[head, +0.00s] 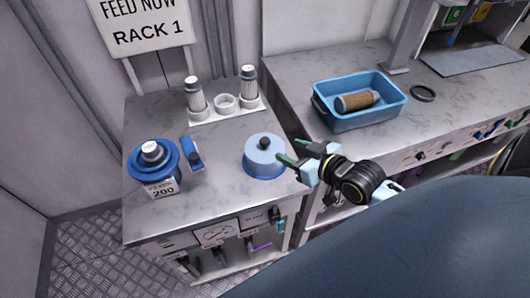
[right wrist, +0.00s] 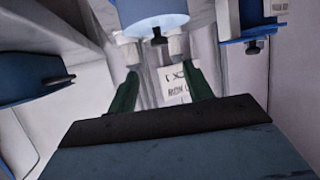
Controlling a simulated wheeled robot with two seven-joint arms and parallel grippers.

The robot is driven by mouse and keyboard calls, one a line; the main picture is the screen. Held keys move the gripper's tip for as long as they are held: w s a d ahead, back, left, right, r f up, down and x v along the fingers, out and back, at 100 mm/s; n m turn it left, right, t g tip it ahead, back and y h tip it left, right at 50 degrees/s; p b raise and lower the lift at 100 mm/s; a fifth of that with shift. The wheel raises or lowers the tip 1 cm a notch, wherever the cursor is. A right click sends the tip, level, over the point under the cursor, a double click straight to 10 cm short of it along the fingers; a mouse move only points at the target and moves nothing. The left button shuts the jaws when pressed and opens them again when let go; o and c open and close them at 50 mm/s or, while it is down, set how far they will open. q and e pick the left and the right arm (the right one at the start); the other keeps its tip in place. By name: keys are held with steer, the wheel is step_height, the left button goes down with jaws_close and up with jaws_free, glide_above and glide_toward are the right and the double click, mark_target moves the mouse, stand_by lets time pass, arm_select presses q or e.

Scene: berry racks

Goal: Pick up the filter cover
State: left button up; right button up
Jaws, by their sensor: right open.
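The filter cover (head: 262,162) is a light blue dome with a darker blue rim and a black knob on top. It stands upright near the right edge of the left bench. My right gripper (head: 290,151) has green fingers and is just right of the cover, pointing toward it. The fingers are spread with nothing between them. In the right wrist view the open fingers (right wrist: 162,72) point toward a blue body with a dark knob at the top edge, which looks like the cover (right wrist: 140,12). I cannot tell whether the gripper touches it. My left gripper is not in view.
A blue canister (head: 150,172) labelled 200 and a small blue device (head: 194,158) stand on the left bench. Behind are two white-capped cylinders in a white holder (head: 225,118). A blue tray (head: 352,121) with a brown filter and a black ring (head: 423,93) are on the right bench.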

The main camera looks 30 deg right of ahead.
mark_target(266, 141)
steer(key=x, duration=0.4)
steer(key=b+x, duration=0.1)
steer(key=x, duration=0.7)
steer(key=shift+s+f, duration=0.15)
steer(key=shift+f, duration=0.1)
jaws_close()
